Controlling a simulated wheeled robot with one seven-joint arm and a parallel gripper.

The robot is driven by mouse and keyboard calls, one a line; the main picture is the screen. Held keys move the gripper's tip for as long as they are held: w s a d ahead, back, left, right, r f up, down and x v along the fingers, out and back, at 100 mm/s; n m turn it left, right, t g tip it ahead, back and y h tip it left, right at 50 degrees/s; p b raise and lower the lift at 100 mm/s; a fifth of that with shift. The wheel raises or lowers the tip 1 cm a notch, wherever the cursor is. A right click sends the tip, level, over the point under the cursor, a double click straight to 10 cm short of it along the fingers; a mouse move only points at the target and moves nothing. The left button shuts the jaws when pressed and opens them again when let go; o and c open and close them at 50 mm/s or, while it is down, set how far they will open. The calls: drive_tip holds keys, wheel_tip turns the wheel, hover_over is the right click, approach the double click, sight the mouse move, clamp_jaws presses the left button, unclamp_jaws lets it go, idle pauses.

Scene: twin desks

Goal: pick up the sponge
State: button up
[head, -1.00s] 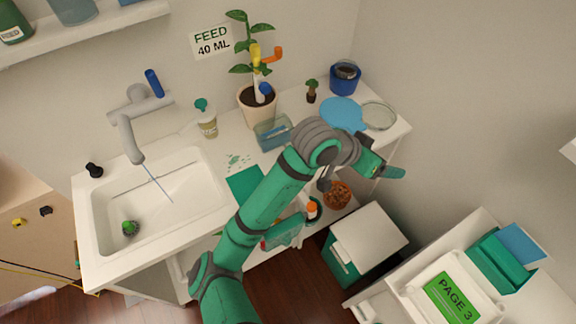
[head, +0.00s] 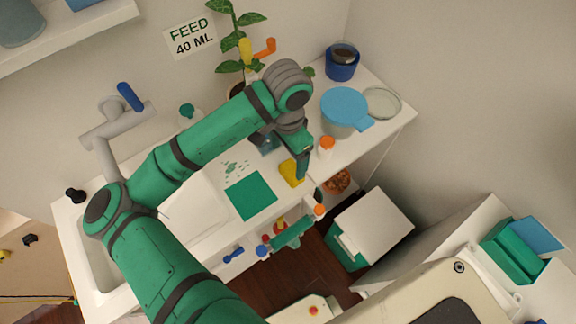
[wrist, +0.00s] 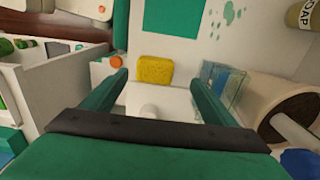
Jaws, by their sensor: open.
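The yellow sponge (head: 291,173) lies on the white counter to the right of the green square cloth (head: 251,196). In the head view it is partly hidden by my gripper (head: 302,172), which hangs just at its right. In the wrist view, the sponge (wrist: 155,69) lies flat, ahead and between the two fingers of my open gripper (wrist: 160,78). The gripper is empty. I cannot tell whether a fingertip touches the sponge.
A clear blue container (wrist: 220,80) and a plant pot (wrist: 290,108) stand at the right of the sponge in the wrist view. An orange-capped bottle (head: 326,148) and a blue-lidded pot (head: 344,110) stand right of my gripper in the head view. Green spots (head: 235,168) mark the counter.

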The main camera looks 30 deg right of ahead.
sight(292, 170)
drive_tip(key=shift+s+f, duration=0.2)
drive_tip(key=shift+f, duration=0.4)
drive_tip(key=shift+s+f, duration=0.2)
drive_tip(key=shift+f, duration=0.35)
drive_tip(key=shift+s+d+f, duration=0.15)
drive_tip(key=shift+d+f, duration=0.1)
drive_tip(key=shift+f, duration=0.2)
drive_tip(key=shift+d+f, duration=0.15)
drive_tip(key=shift+f, duration=1.1)
drive_tip(key=shift+d+f, duration=0.1)
drive_tip(key=shift+f, duration=1.1)
drive_tip(key=c, duration=1.1)
